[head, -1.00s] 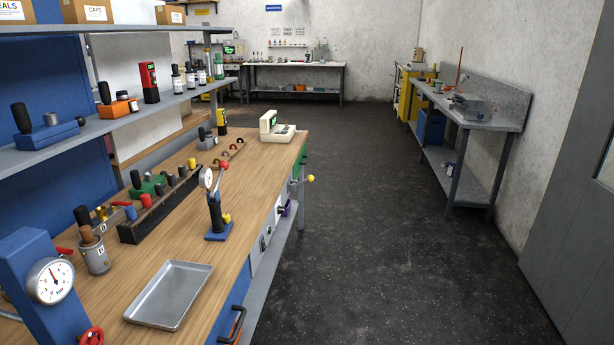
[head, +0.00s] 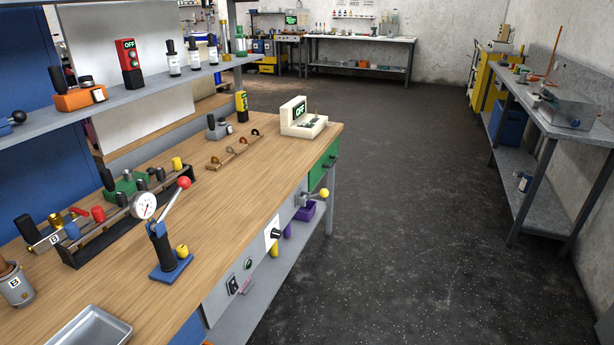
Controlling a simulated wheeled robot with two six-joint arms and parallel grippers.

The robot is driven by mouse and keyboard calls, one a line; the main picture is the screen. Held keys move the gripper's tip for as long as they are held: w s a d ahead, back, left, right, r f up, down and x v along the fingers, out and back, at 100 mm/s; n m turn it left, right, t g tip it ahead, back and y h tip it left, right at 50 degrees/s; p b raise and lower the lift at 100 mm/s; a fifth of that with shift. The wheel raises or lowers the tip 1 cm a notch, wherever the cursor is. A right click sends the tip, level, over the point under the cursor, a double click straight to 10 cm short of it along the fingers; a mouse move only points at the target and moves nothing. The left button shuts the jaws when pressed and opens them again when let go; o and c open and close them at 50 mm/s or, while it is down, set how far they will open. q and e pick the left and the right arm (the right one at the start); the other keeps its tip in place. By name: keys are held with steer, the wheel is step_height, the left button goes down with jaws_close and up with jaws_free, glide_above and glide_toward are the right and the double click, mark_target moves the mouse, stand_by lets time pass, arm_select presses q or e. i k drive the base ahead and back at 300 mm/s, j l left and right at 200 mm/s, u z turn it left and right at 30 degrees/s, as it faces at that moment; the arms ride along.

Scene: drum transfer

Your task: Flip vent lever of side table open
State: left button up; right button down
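A grey side table (head: 525,98) stands along the right wall, with a metal box (head: 568,107) on top. A thin orange rod (head: 555,48) stands up near the box. I cannot tell whether this rod is the vent lever. On the near workbench, a blue gauge stand (head: 165,250) has a lever with a red knob (head: 183,183) that tilts up to the right. A short lever with a yellow knob (head: 324,194) sticks out from the workbench front. Neither of my grippers is in view.
The wooden workbench (head: 225,195) fills the left, with a metal tray (head: 88,330), a cream console (head: 302,118) reading OFF and a shelf (head: 150,97) above. The dark floor (head: 400,200) between workbench and side table is clear.

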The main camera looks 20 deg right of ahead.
mark_target(324, 193)
steer(key=i+l+u, duration=0.15)
steer(key=i, duration=0.35)
steer(key=i+l+u, duration=0.15)
steer(key=i+l, duration=0.3)
steer(key=i, duration=0.1)
